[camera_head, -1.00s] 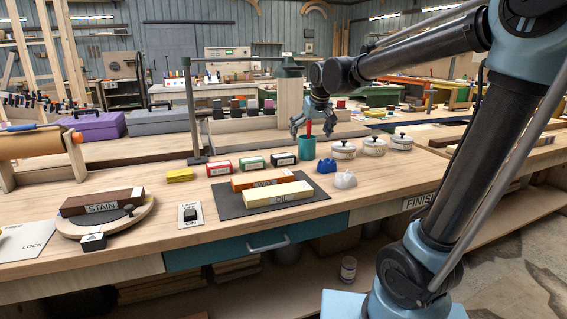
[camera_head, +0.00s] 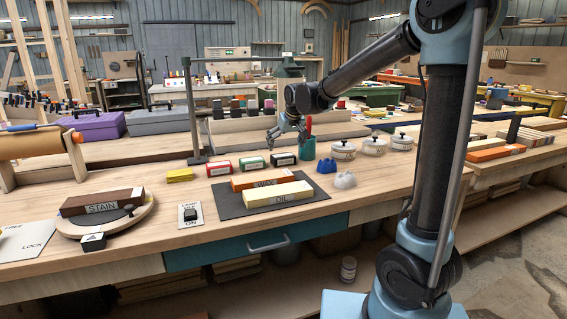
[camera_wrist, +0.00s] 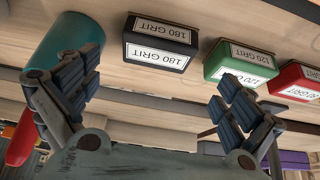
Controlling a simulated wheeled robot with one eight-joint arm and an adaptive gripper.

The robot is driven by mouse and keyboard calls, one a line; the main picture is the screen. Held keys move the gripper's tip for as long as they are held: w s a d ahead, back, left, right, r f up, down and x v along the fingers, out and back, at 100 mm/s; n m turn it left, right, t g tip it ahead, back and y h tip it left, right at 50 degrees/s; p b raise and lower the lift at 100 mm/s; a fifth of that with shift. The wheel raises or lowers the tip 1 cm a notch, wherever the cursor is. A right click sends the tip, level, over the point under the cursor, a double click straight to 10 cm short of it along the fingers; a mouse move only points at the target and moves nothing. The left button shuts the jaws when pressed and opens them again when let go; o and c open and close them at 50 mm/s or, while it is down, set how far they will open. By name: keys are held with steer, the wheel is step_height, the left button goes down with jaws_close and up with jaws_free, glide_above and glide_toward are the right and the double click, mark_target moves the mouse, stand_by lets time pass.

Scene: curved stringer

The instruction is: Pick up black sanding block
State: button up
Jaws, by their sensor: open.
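The black sanding block (camera_head: 284,159), with a white label, stands on the bench at the right end of a row with a green and a red block. In the wrist view the black block (camera_wrist: 160,42) reads "180 GRIT" and lies beyond the gap between my fingers. My gripper (camera_head: 287,133) is open and empty, above and slightly behind the black block. In the wrist view both fingers of my gripper (camera_wrist: 152,85) are spread wide, apart from the block.
A teal cup (camera_head: 307,148) holding a red-handled tool stands just right of the black block. The green block (camera_head: 252,163) and red block (camera_head: 220,167) stand to its left. A dark mat (camera_head: 229,205) with orange and yellow blocks lies in front.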

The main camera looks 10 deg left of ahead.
mark_target(283, 155)
steer(key=shift+d+x, duration=0.1)
steer(key=shift+x, duration=1.95)
steer(key=shift+d+x, duration=0.15)
steer(key=shift+x, duration=1.85)
steer(key=shift+w, duration=0.1)
steer(key=c, duration=1.2)
step_height(283, 155, up, 10)
